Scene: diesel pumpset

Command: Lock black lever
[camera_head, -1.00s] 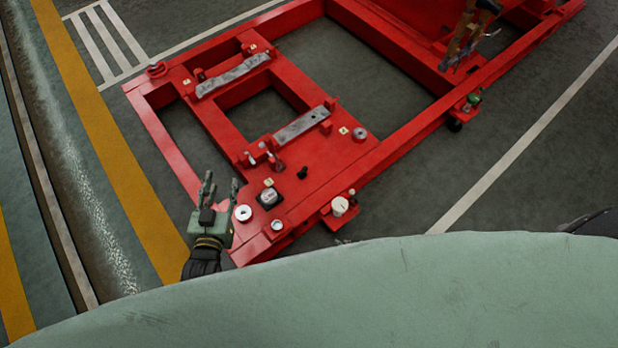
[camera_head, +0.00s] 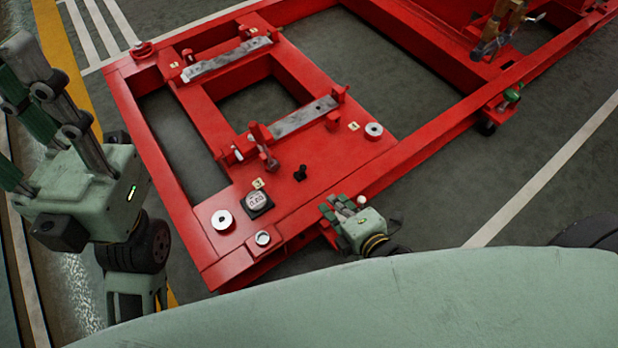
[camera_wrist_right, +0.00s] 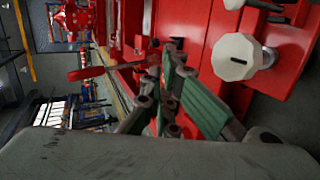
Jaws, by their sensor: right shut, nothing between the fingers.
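My left gripper (camera_head: 18,110) is raised close to the head camera at the left, fingers spread, holding nothing visible, far from the lever.
The red frame (camera_head: 190,235) carries a gauge (camera_head: 257,202), several round white fittings and two grey bars. A white knob (camera_head: 362,200) is beside my right gripper; a white knob (camera_wrist_right: 237,55) also shows in the wrist view.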

